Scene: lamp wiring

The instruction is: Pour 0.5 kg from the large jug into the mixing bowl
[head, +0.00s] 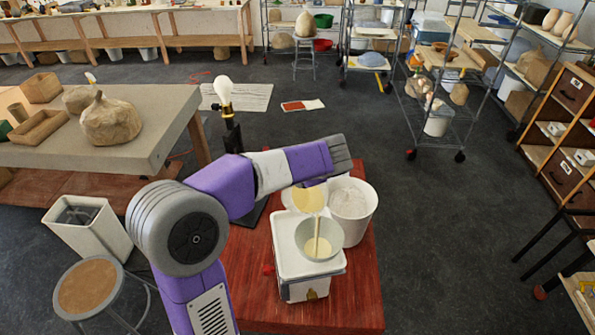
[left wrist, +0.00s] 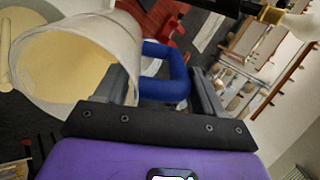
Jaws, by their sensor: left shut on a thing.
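The large jug (head: 310,198), pale with a blue handle (left wrist: 178,75), is tilted above the mixing bowl (head: 333,252). A thin cream stream falls from it into the bowl, which holds some cream liquid. The bowl stands on a white scale (head: 290,262). My left gripper (left wrist: 162,72) is shut on the jug's handle; in the head view its fingers are mostly hidden by the wrist. In the left wrist view the jug's mouth points left, with cream liquid inside. My right gripper is in neither view.
A white bucket (head: 362,230) of white powder stands close behind the scale on the red table (head: 362,290). A black lamp stand with a bulb (head: 223,90) is at the table's back left. A stool (head: 90,285) and white bin (head: 88,228) stand left. Open floor lies right.

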